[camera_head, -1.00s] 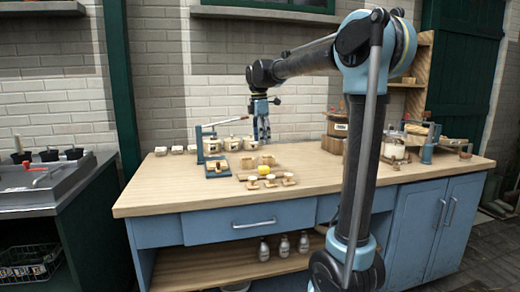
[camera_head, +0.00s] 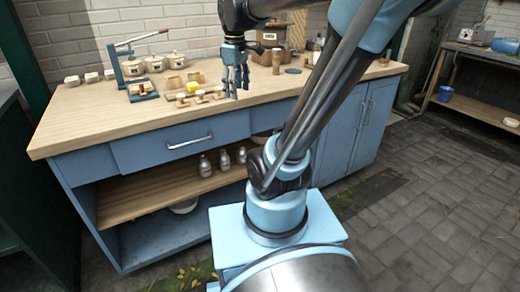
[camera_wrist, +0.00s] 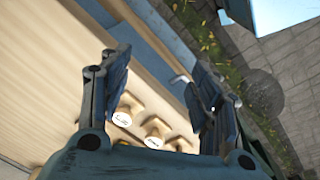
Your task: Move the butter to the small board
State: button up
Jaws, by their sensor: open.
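The butter looks like the small yellow piece (camera_head: 193,87) at the back left of the worktop in the head view. It lies among small wooden pieces on a low wooden board (camera_head: 172,98); I cannot tell whether this is the small board. My gripper (camera_head: 235,92) hangs fingers down over the worktop, to the right of the butter and apart from it. In the wrist view my gripper (camera_wrist: 160,72) is open and nothing is held between its fingers. The butter cannot be made out in the wrist view.
Small wooden stands with pale labelled tops (camera_wrist: 153,142) show below the fingers. A blue lever press (camera_head: 140,88) and lidded pots (camera_head: 155,63) stand left on the worktop (camera_head: 85,118). A wooden cylinder (camera_head: 277,62) stands behind my gripper. The front left worktop is clear.

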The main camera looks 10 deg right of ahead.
jog(key=s+d+f+m, duration=0.2)
jog(key=s+f+m, duration=0.3)
jog(key=s+f, duration=0.2)
jog(key=s+d+f+m+t, duration=0.1)
jog(key=s+d+f+m, duration=0.2)
jog(key=s+f, duration=0.4)
notch_tip(320, 180, down, 3)
jog(key=shift+s+f+m, duration=0.1)
jog(key=shift+s+m, duration=0.2)
jog(key=shift+m, duration=0.6)
jog(key=shift+w, duration=0.1)
